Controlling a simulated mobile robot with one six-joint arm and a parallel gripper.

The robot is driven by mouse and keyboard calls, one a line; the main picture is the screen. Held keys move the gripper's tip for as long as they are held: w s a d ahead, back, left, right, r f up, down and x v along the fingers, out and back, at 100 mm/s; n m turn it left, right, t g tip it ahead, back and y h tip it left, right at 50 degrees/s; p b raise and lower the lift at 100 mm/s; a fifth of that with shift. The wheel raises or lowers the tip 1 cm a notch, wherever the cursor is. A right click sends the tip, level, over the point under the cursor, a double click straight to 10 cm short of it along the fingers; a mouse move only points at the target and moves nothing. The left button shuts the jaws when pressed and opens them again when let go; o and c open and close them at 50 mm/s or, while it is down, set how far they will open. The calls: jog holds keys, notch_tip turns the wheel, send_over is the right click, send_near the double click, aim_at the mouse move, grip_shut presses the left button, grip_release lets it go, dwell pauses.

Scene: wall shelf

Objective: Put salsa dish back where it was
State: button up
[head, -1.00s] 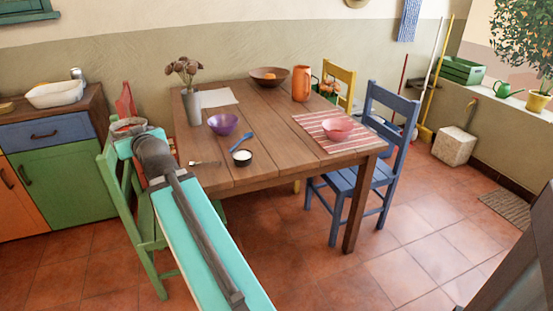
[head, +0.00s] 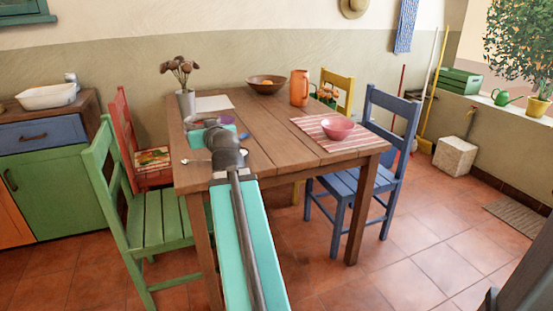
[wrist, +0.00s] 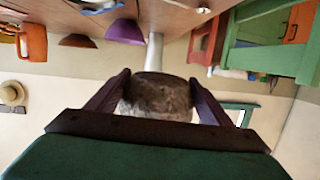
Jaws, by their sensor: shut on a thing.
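The salsa dish (head: 199,123), a grey, stone-like bowl, is held over the left part of the wooden table (head: 285,120). In the wrist view it shows as a rough grey-brown body (wrist: 158,98) between the two dark fingers of my gripper (wrist: 158,90). My gripper is shut on it. In the head view my arm hides part of the dish and the table behind it. I cannot tell how high above the table the dish is.
A vase of dried flowers (head: 186,103) stands close behind the dish. A purple bowl (wrist: 125,32) is near it. A pink bowl (head: 338,128) sits on a striped mat at the right; an orange jug (head: 299,88) and brown bowl (head: 267,85) stand at the back. Chairs surround the table.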

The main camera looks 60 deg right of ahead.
jog(key=s+d+f+m+g+h+b, duration=0.1)
jog(key=s+d+b, duration=0.3)
jog(key=s, duration=0.4)
jog(key=s+d+f+m+h+b, duration=0.1)
jog(key=s+d+f+b, duration=0.3)
jog(key=s, duration=0.4)
jog(key=s+d+f+m+g+h+b, duration=0.1)
jog(key=s+d+f+b, duration=0.1)
jog(key=s+d+b, duration=0.4)
jog(key=shift+s+d+f+g+h, duration=0.15)
jog(key=shift+s+d+g+h, duration=0.35)
jog(key=shift+s, duration=1)
jog(key=shift+w+d, duration=0.1)
jog(key=shift+d, duration=0.05)
jog(key=w+d+p, duration=0.1)
jog(key=w+p, duration=0.1)
jog(key=w+d+p, duration=0.2)
jog(key=p, duration=0.1)
jog(key=shift+f+p, duration=0.1)
jog(key=shift+p, duration=0.25)
jog(key=shift+w+d+t+p, duration=0.15)
jog(key=shift+w+t+p, duration=0.15)
jog(key=shift+p, duration=0.3)
jog(key=w+p, duration=0.1)
jog(key=p, duration=0.3)
jog(key=shift+d+p, duration=0.3)
jog(key=shift+d, duration=0.05)
